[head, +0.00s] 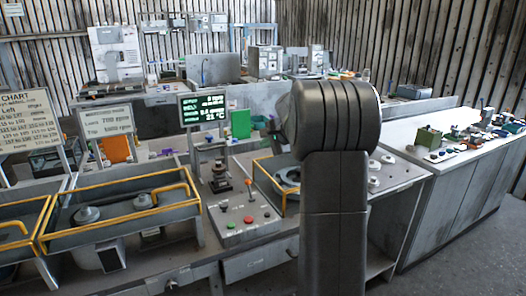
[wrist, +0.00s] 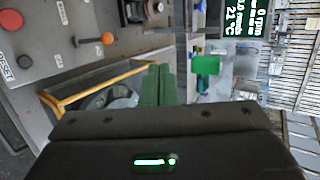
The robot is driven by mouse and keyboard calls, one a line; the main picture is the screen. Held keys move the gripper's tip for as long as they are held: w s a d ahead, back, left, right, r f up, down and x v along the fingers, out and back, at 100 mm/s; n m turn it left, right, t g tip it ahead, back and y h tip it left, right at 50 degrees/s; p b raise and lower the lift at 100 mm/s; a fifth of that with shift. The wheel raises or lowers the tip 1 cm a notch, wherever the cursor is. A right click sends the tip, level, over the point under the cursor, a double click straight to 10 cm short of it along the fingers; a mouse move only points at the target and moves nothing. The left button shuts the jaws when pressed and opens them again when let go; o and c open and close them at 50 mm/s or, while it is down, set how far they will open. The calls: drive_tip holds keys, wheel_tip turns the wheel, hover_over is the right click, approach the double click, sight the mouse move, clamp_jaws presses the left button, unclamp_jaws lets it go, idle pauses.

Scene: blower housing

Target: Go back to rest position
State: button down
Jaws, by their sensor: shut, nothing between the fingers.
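My gripper (wrist: 160,72) shows in the wrist view as two green fingers side by side, shut with nothing between them. Its dark body with a lit green indicator fills the bottom of that view. The fingers appear in front of a yellow-railed housing (wrist: 68,101), and I see no contact. In the head view my dark arm stands upright right of centre and my gripper cannot be made out. The arm hides part of the bench behind it.
A control box (head: 242,218) with buttons and an orange-knobbed lever stands on the bench. A display (head: 203,108) rises behind it. Yellow-railed trays (head: 122,210) lie left. A side bench (head: 420,165) holds small parts on the right. Grey floor is clear at lower right.

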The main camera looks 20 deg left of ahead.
idle(0.3)
drive_tip(key=a+f, duration=0.5)
drive_tip(key=f, duration=0.8)
drive_tip(key=shift+w, duration=0.4)
drive_tip(key=d+r, duration=0.5)
drive_tip(key=r, duration=0.8)
drive_tip(key=a+f, duration=0.5)
drive_tip(key=f, duration=0.9)
drive_tip(key=s+d+f+b, duration=0.1)
drive_tip(key=b, duration=0.1)
drive_tip(key=s+d+f+b, duration=0.1)
drive_tip(key=d+b, duration=0.1)
drive_tip(key=b, duration=0.1)
drive_tip(key=shift+s+f, duration=0.1)
drive_tip(key=shift+s, duration=0.25)
drive_tip(key=b, duration=0.1)
drive_tip(key=d+y+b, duration=0.1)
drive_tip(key=b, duration=0.1)
drive_tip(key=shift+s+f+t, duration=0.25)
drive_tip(key=shift+s+t, duration=0.05)
drive_tip(key=shift+t, duration=0.1)
drive_tip(key=b, duration=0.4)
drive_tip(key=shift+s+d+f+t+y+b, duration=0.25)
drive_tip(key=shift+s+t+y+b, duration=0.05)
drive_tip(key=shift+t+y, duration=0.1)
